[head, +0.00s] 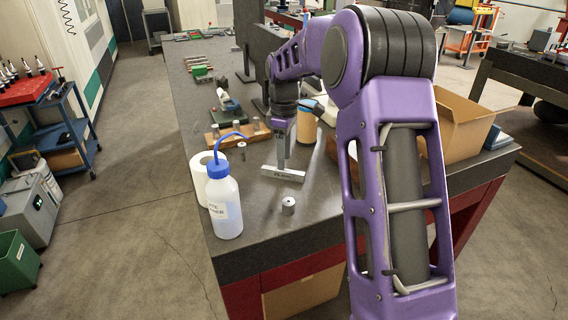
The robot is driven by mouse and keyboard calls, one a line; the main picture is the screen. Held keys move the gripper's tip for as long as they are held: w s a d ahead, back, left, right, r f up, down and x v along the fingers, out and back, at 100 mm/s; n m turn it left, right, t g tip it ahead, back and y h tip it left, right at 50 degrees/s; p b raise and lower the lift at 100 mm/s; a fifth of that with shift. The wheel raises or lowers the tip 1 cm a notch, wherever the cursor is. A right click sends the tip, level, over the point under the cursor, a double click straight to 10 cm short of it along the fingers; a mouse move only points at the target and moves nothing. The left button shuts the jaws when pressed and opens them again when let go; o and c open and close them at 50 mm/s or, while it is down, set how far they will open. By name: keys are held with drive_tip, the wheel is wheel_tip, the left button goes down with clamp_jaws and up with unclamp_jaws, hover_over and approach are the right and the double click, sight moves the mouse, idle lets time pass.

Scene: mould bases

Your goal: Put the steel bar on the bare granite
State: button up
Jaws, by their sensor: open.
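The steel bar (288,176) is a pale grey rectangular block with dark marking on its front face. It appears to lie flat on the dark granite top (262,228), slightly tilted in the picture. My gripper (283,165) points down at the bar's middle, with its fingertips at or just over the bar's top edge. It is open, though the gap between the fingers is hard to see from here. I cannot tell whether the fingers touch the bar.
A white bottle with a blue cap (224,205) and a white roll (200,180) stand left of the bar. A small steel cylinder (288,205) stands in front. A wooden block with pins (222,138) and an orange-brown cylinder (307,127) are behind. Bare granite lies front right.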

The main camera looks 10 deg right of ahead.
wheel_tip(320, 180, up, 9)
drive_tip(key=shift+f+p, duration=0.2)
drive_tip(key=shift+p, duration=0.2)
